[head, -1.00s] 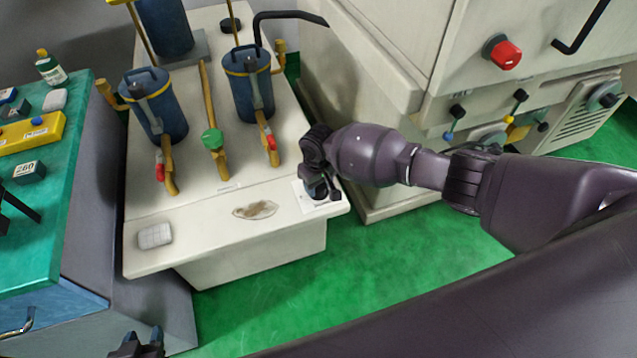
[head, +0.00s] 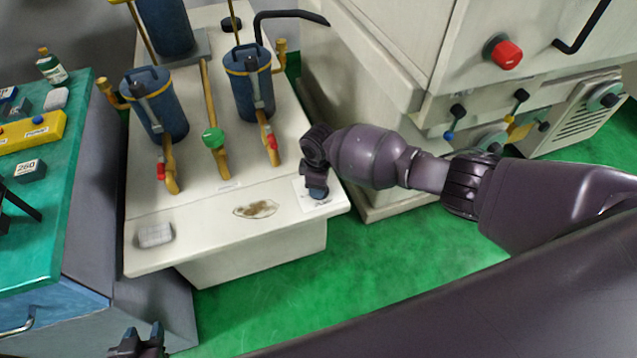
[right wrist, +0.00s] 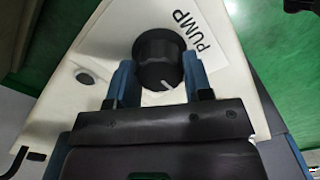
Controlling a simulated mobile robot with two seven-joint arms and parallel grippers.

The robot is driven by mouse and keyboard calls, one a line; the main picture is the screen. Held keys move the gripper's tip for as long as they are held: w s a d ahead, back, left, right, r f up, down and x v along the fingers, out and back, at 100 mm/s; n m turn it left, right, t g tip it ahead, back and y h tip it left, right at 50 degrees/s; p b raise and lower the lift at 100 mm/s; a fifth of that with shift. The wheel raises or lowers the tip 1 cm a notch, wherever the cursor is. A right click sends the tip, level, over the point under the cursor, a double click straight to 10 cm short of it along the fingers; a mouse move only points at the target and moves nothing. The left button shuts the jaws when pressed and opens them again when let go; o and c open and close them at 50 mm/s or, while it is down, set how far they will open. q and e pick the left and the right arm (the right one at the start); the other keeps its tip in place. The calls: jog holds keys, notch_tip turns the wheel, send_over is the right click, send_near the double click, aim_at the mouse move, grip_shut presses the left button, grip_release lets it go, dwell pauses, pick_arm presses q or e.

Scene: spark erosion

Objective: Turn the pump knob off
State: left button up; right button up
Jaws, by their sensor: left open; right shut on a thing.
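The pump knob (right wrist: 160,62) is a round black knob with a white pointer line, on a white plate marked PUMP (right wrist: 118,45) in the right wrist view. My right gripper (right wrist: 158,82) has its blue fingers on both sides of the knob and is shut on it. The pointer line shows at the knob's side nearest the gripper. In the head view my right gripper (head: 318,188) hides the knob at the front right corner of the white unit (head: 200,228). My left gripper (head: 139,340) is open and empty at the bottom left, away from the unit.
A green-topped bench (head: 45,210) is at left, a large machine (head: 390,60) at right.

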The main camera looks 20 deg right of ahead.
jog(key=shift+n, duration=0.4)
jog(key=o, duration=0.9)
jog(key=shift+r, duration=0.1)
